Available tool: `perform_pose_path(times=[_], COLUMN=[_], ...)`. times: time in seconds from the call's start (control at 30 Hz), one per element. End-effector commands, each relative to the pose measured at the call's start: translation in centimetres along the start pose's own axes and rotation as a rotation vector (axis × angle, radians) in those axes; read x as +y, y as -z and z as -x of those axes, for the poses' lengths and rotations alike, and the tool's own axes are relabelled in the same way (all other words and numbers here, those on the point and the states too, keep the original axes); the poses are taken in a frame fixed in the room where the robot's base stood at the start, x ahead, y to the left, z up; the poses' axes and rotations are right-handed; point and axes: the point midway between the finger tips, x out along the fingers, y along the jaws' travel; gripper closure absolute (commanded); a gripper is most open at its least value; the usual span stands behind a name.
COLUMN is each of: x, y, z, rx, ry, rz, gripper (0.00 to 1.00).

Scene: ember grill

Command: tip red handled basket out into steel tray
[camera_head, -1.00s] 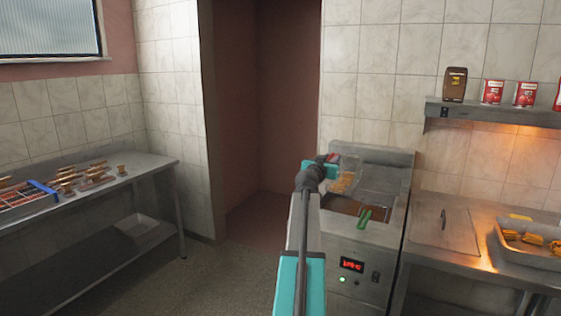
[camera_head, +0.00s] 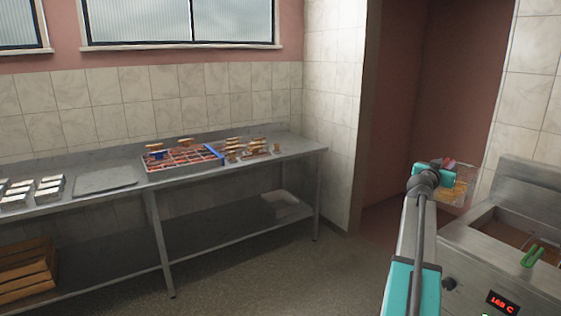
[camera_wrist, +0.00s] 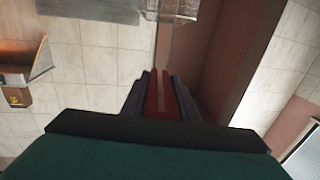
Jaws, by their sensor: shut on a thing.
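My gripper (camera_head: 446,165) is shut on the red handle (camera_wrist: 163,97) of a wire basket (camera_head: 456,190). The basket holds golden food and hangs in the air left of the fryer's back, in front of the recess. In the wrist view its wire mesh (camera_wrist: 178,35) shows beyond my fingers, cut off by the top edge. On the left steel table, a flat grey tray or board (camera_head: 105,180) lies bare; I cannot tell if it is the steel tray.
The fryer (camera_head: 485,225) stands at right with a green-handled basket (camera_head: 532,256) in it. A wooden crate (camera_head: 25,275) sits below. Floor between is clear.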

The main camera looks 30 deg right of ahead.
Motion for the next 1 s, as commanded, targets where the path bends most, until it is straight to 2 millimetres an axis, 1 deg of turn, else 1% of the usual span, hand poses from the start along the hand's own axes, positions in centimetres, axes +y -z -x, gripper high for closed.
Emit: perform_pose_path(times=[0.03,0.1,0.27,0.3,0.37,0.4,0.57,0.7,0.77,0.8,0.87,1.0], x=[-1.9,-4.3,-9.5,-10.8,-12.7,-14.0,-18.9,-23.1,-24.8,-25.9,-27.6,-31.3], y=[0.0,-0.1,-0.5,-0.6,-0.8,-0.9,-1.4,-1.8,-2.0,-2.1,-2.3,-2.8], z=[0.7,1.6,3.9,4.6,5.6,6.3,9.3,12.3,13.6,14.6,16.0,19.5], rx=[0.002,0.002,0.002,0.002,0.002,0.001,0.002,0.002,0.002,0.002,0.002,0.002], ry=[0.024,0.051,0.115,0.132,0.157,0.174,0.244,0.307,0.334,0.353,0.381,0.447], rz=[0.001,0.001,0.001,0.001,0.001,0.0,0.0,0.0,0.0,0.0,0.0,0.0], gripper=[1.0,1.0,1.0,1.0,1.0,1.0,1.0,1.0,1.0,1.0,1.0,1.0])
